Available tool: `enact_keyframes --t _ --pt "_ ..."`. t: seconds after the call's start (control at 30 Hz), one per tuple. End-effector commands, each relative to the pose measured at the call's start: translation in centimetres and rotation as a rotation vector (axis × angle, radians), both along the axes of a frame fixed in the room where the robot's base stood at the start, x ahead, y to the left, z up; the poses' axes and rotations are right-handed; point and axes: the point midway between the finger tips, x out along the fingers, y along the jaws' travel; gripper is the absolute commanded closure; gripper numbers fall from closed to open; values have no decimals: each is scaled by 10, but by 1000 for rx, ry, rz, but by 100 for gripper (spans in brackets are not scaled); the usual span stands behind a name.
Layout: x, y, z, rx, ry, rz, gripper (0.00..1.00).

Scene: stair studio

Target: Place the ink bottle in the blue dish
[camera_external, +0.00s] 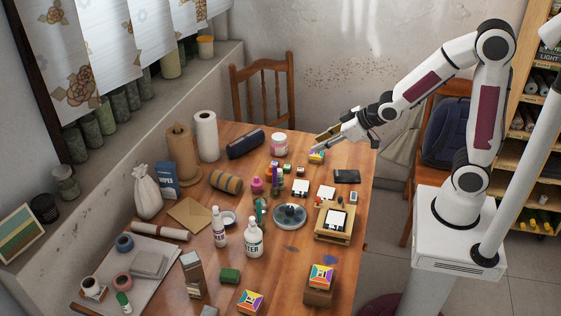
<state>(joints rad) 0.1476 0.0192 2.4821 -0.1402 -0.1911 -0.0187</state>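My gripper (318,143) is at the far right end of the wooden table, pointing left, above and beside a small multicoloured box (316,157). Its fingers look spread, with no bottle visible between them. A round grey-blue dish (278,219) lies mid-table, left of and nearer the camera than my gripper, with a small dark shape at its middle. Small bottle-like things stand beyond it, including a pink one (257,186) and a dark one (274,168). They are too small for me to tell which is the ink bottle.
Two white bottles (253,240) stand left of the dish. A wooden stand (334,222) is to its right, with white-topped blocks (300,187) behind. A pink-labelled jar (279,144) and a dark roll (245,143) are at the back. Bare table lies right of the white bottles.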

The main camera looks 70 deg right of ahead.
Motion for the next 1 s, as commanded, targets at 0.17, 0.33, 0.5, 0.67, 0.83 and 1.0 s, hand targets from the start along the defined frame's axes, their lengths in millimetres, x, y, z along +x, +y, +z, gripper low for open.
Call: enact_keyframes --t 0.17,0.33,0.5,0.67,0.83,1.0 --pt "-26 8 23 5 39 -7 72" --pt "-53 16 39 13 83 -13 72" --pt "-84 24 54 26 127 -19 72" --pt "-115 32 66 39 168 -19 72" --pt "-150 41 77 56 213 -17 72" --pt "-188 50 85 73 258 -11 72"
